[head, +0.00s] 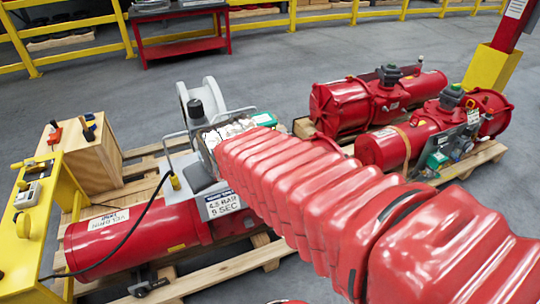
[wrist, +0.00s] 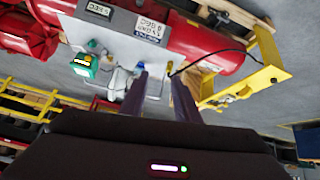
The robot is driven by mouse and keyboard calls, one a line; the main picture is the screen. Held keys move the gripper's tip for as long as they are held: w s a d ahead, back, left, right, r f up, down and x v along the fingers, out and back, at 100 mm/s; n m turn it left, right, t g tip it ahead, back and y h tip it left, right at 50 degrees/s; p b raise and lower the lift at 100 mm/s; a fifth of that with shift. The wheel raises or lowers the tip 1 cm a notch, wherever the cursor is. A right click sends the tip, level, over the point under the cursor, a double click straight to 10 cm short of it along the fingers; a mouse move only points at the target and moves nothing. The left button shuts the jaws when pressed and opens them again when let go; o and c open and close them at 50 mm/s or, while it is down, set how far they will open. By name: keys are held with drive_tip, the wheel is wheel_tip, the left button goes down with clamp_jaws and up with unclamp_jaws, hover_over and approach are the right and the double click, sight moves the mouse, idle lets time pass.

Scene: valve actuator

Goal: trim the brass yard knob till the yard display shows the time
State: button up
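A red actuator (head: 130,232) lies on a pallet at left, with a white sign reading 4.5 BAR 9 SEC (head: 222,204). A small brass-yellow knob (head: 175,181) stands on its light panel; a yellow knob also shows in the wrist view (wrist: 170,67), by the right fingertip. I cannot tell for certain that it is the yard knob. My gripper (wrist: 160,76) is open and empty, its two dark fingers apart over the panel. In the head view my red-sleeved arm hides most of it. A small display (wrist: 98,9) is too small to read.
A yellow stand (head: 22,245) with a small grey device (head: 28,194) is at far left, joined by a black cable. A wooden box (head: 85,155) stands behind it. More red actuators (head: 350,105) lie on pallets at right.

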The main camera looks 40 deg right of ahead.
drive_tip(key=w+d+f+t+h, duration=0.1)
drive_tip(key=w+d+f+t, duration=0.1)
drive_tip(key=w+d+f, duration=0.35)
drive_tip(key=w+d+f+t+h, duration=0.1)
drive_tip(key=w+d+f, duration=0.1)
drive_tip(key=w+d, duration=0.6)
drive_tip(key=w+d+f+t, duration=0.2)
drive_tip(key=w+d+f, duration=0.25)
drive_tip(key=d, duration=0.45)
drive_tip(key=s+d+f+m+t, duration=0.1)
drive_tip(key=s+d+f+t, duration=0.1)
drive_tip(key=d+f, duration=0.3)
drive_tip(key=s+d+f+m+t+h, duration=0.1)
drive_tip(key=s+d+f+t, duration=0.2)
drive_tip(key=f, duration=1)
drive_tip(key=s+d, duration=0.1)
drive_tip(key=d, duration=0.2)
drive_tip(key=shift+s+d+f, duration=0.3)
drive_tip(key=shift+s+f, duration=0.05)
drive_tip(key=shift+f, duration=0.05)
drive_tip(key=x, duration=1.3)
drive_tip(key=shift+w+d+r, duration=0.1)
drive_tip(key=shift+w+d, duration=0.1)
drive_tip(key=shift+w, duration=0.15)
drive_tip(key=shift+c, duration=0.2)
